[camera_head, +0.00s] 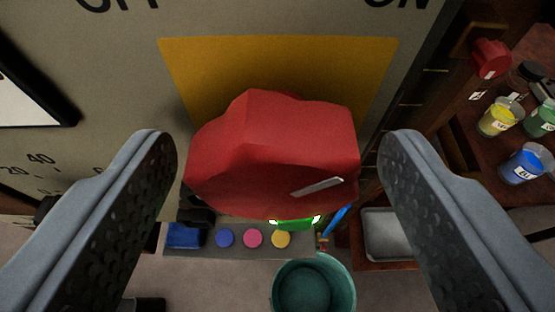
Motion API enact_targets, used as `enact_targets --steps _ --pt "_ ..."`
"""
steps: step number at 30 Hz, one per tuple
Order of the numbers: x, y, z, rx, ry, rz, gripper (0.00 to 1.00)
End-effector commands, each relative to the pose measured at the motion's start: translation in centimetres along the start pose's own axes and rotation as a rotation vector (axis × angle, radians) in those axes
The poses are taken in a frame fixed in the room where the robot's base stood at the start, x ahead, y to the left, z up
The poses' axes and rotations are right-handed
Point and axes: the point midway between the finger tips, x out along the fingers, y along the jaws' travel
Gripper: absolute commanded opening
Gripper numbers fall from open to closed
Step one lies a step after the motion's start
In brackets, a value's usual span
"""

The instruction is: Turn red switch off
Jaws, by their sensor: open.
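The red switch (275,150) is a large faceted red knob in the middle of the view, in front of a yellow plate (200,62) on a grey panel. A light mark on the knob lies at its lower right. Black lettering at the panel's top is cut off; the left word looks like OFF and the right one reads ON. My gripper (270,155) is open, with one grey finger on each side of the knob. Gaps show between both fingertips and the knob, so neither appears to touch it.
Below are a teal bucket (344,290), a strip with blue, pink and yellow round buttons (253,239), and a grey tray (386,236). At right, a brown shelf holds yellow (497,120) and blue (522,165) paint jars. A black-framed gauge (66,112) is at left.

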Motion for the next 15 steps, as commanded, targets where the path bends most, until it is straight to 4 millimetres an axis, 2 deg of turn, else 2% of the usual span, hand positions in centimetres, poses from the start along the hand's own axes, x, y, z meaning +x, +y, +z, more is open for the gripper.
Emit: enact_targets --steps 2,9,15 --pt "-0.01 0.0 0.0 0.0 0.0 0.0 0.67" --pt "-0.03 0.0 0.01 0.0 0.0 0.0 0.22" --pt "-0.03 -0.02 0.0 -0.01 0.0 0.003 0.22"
